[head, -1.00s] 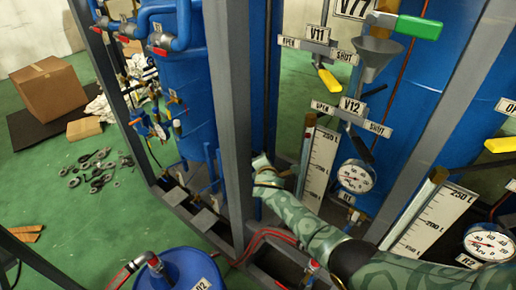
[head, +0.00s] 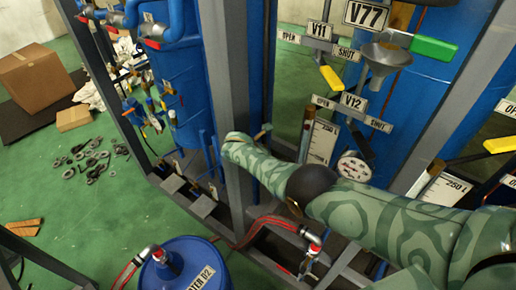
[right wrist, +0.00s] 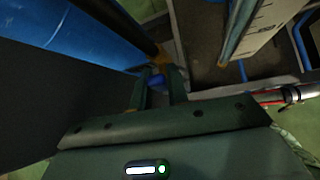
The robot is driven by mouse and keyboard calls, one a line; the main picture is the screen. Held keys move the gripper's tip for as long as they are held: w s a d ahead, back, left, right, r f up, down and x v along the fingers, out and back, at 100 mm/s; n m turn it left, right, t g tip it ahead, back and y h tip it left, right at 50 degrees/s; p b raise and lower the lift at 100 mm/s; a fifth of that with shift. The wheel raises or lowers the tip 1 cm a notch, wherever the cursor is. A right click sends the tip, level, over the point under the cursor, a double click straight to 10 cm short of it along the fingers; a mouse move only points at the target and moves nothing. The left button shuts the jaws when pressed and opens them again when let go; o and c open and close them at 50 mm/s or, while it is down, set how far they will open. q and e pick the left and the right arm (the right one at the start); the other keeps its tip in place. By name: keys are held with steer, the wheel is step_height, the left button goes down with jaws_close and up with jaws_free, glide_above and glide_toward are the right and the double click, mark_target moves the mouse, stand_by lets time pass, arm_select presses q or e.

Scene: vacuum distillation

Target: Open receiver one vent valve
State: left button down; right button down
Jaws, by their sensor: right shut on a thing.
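In the right wrist view my right gripper (right wrist: 157,82) is shut on a small blue part (right wrist: 156,79) beside a dark upright; what it belongs to is not clear. In the head view my right forearm comes in from the right and crosses in front of the grey frame post, with the jaws mostly hidden. The valve plate V11 (head: 318,31) has OPEN and SHUT labels and a yellow handle (head: 330,78). The valve plate V12 (head: 353,102) below it has the same labels and a dark handle (head: 360,142). Which is the vent valve, I cannot tell. My left gripper is out of view.
A grey frame post (head: 222,70) stands close by my right arm. A round gauge (head: 352,167) is partly covered by the arm. A blue drum (head: 185,268) with red hoses stands at the front. A metal funnel (head: 386,55) and a green handle (head: 433,48) are at upper right.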

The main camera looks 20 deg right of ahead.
stand_by(0.4)
steer(key=c, duration=1.4)
jaws_free()
steer(key=shift+w, duration=0.1)
steer(key=shift+o, duration=0.2)
steer(key=p+v, duration=1)
steer(key=v, duration=0.2)
